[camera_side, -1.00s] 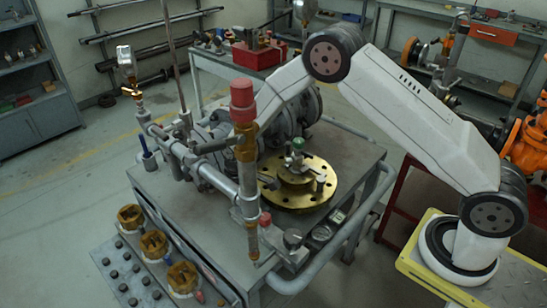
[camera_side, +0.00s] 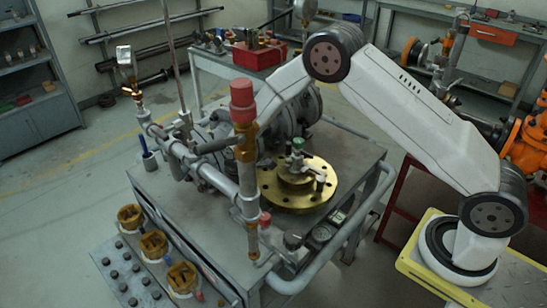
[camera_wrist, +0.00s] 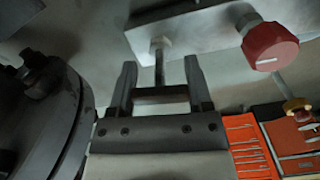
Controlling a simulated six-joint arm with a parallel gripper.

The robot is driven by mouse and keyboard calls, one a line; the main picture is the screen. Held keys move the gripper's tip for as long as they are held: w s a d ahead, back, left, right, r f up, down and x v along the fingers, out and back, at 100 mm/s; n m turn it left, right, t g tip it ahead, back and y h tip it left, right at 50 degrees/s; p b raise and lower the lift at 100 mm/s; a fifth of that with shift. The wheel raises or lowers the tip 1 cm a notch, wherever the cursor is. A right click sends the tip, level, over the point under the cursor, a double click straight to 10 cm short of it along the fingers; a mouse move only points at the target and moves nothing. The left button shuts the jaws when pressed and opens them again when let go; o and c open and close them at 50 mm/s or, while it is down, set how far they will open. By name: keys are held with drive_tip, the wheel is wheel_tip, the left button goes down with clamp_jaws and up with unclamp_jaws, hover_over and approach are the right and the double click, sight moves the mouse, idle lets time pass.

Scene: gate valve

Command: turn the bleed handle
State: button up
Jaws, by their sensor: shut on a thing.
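In the wrist view, my gripper (camera_wrist: 163,82) has its two fingers on either side of a short grey crossbar, which I take for the bleed handle (camera_wrist: 160,95), and is shut on it. A thin dark stem (camera_wrist: 159,65) runs from the crossbar to a pale metal plate (camera_wrist: 205,32). The crossbar lies about level across the picture, its ends against the fingers. In the side view, my arm reaches in behind the red-capped upright pipe (camera_side: 243,100). My fingers and the handle cannot be made out there.
A red knob (camera_wrist: 270,46) stands right of the handle on the plate. A dark bolted flange (camera_wrist: 45,110) is close on the left. Red tool trays (camera_wrist: 250,145) lie at lower right. In the side view, a brass flange (camera_side: 297,185) sits on the grey bench (camera_side: 190,215).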

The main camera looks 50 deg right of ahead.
drive_tip(key=shift+n, duration=0.4)
drive_tip(key=o, duration=1.3)
drive_tip(key=shift+r, duration=0.15)
drive_tip(key=shift+r, duration=3.7)
